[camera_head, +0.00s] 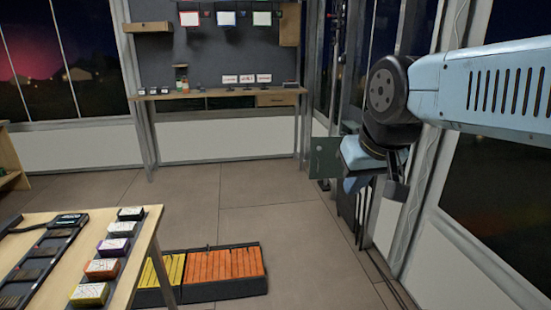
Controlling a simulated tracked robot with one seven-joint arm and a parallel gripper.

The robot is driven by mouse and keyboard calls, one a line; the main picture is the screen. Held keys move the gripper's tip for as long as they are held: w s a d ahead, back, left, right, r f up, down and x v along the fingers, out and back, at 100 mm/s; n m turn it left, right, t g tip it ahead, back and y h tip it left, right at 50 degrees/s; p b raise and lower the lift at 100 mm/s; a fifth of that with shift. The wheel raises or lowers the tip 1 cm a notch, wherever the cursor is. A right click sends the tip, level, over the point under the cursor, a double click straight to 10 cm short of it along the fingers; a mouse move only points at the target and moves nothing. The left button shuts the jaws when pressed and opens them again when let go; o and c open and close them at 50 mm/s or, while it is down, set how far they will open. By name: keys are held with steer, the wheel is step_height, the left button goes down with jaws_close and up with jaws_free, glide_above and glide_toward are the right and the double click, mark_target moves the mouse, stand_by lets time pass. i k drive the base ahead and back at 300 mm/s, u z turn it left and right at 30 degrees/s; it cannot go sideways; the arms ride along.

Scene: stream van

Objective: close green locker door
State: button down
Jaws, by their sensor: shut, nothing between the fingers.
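A dark green panel (324,158), which looks like the green locker door, stands out to the left of the window wall at centre right. It appears swung open, and its right edge is hidden behind my arm's end. My gripper (368,184) is beside the panel, just to its right in the picture. It points downward and is shut and empty. I cannot tell whether it touches the panel. The dark locker body (347,208) shows only in part below and behind my gripper.
A wooden table (150,228) with small boxes stands at front left. A black crate (212,292) of orange and yellow items lies on the floor beside it. A shelf desk (215,93) stands at the back wall. The middle floor (225,205) is clear.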

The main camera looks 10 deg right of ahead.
mark_target(324, 164)
steer(key=u, duration=0.15)
steer(key=i, duration=1.7)
steer(key=z, duration=0.75)
steer(key=k, duration=0.75)
steer(key=z, duration=0.2)
steer(key=i, duration=0.75)
steer(key=u, duration=0.15)
